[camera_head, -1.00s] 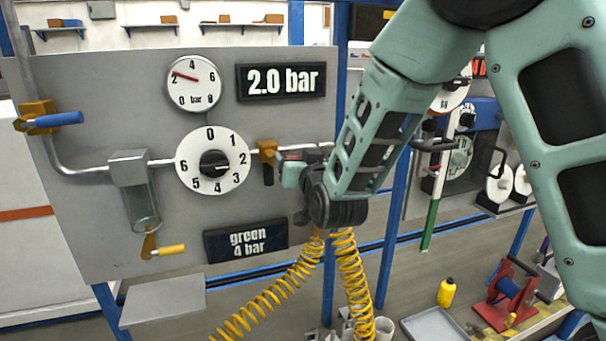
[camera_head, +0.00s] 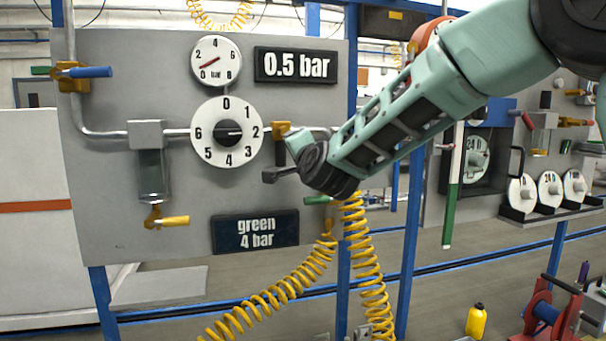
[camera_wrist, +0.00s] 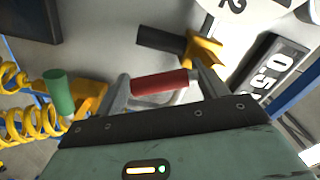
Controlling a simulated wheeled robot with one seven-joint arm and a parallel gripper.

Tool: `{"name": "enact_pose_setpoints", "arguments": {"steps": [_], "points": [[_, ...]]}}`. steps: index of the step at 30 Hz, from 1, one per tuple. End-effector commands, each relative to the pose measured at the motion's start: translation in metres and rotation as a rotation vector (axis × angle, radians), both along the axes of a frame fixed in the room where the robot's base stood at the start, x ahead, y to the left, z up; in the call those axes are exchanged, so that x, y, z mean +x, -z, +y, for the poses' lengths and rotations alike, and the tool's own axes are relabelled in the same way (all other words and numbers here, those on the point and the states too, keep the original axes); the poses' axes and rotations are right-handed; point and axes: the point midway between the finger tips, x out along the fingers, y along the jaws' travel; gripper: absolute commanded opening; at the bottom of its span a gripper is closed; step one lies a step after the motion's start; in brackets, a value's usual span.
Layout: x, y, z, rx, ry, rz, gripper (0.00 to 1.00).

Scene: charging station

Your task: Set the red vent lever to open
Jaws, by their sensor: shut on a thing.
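The red vent lever (camera_wrist: 160,82) lies between the two fingers of my gripper (camera_wrist: 163,86) in the wrist view, with the fingers closed at its sides. In the head view my gripper (camera_head: 283,172) is at the right part of the grey panel (camera_head: 95,215), just below a yellow valve with a dark lever (camera_head: 281,145). The red lever is hidden there behind my gripper and wrist. The pressure display (camera_head: 295,66) reads 0.5 bar, and the round gauge (camera_head: 216,61) shows a low needle.
A green-handled valve (camera_head: 318,200) is just below my wrist, above the coiled yellow hoses (camera_head: 365,265). A blue-handled valve (camera_head: 90,72) and a yellow-handled drain (camera_head: 174,221) are at the left. The numbered dial (camera_head: 227,158) is left of my gripper.

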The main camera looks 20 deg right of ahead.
Motion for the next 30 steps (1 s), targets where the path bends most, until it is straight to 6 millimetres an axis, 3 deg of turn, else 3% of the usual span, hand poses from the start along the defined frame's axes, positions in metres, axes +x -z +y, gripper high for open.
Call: {"name": "enact_pose_setpoints", "arguments": {"steps": [1, 15, 30], "points": [[0.000, 0.010, 0.002, 0.046, 0.000, -0.001, 0.31], [0.000, 0.012, 0.021, 0.396, 0.001, 0.002, 0.31], [0.000, 0.009, 0.027, 0.507, 0.001, 0.004, 0.31]]}}
